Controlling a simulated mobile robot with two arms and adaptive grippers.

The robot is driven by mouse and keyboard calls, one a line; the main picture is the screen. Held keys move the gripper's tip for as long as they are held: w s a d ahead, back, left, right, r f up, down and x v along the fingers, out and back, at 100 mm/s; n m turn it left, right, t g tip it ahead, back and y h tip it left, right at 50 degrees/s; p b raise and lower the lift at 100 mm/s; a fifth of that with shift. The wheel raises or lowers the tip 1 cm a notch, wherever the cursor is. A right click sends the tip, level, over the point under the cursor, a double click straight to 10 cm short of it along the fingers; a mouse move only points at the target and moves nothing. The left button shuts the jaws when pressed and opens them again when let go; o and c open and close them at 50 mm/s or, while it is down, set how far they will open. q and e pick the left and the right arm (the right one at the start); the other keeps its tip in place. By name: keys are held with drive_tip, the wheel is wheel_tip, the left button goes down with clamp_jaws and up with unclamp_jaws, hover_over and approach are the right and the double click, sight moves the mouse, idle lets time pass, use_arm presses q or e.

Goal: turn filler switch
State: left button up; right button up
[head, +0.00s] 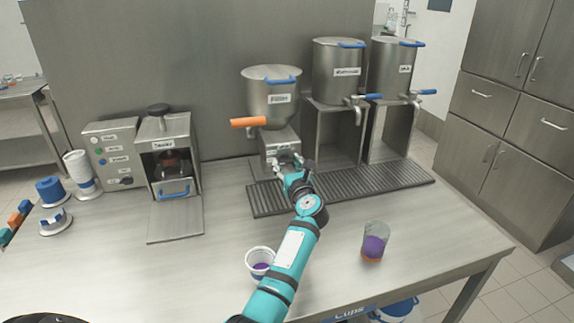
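The gripper and the teal wrist cover part of the front, and I cannot make out the switch. The fingers are small and grey against grey steel, so I cannot tell whether they are open or touching anything. My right gripper is not in view.
A slotted drip tray (375,187) runs to the right under two steel dispensers (338,72). A glass with purple and orange contents (374,243) stands front right; a white cup (260,258) stands beside my forearm. A sealing machine (167,155) is at left.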

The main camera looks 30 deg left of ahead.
use_arm(q)
drive_tip(key=c, duration=0.7)
drive_tip(key=m+p, duration=0.3)
drive_tip(key=m, duration=0.1)
drive_tip(key=shift+r, duration=0.2)
drive_tip(key=shift+s+a+f+m+p, duration=0.1)
drive_tip(key=shift+m+p, duration=1.1)
drive_tip(key=shift+m, duration=0.9)
drive_tip(key=o, duration=1.2)
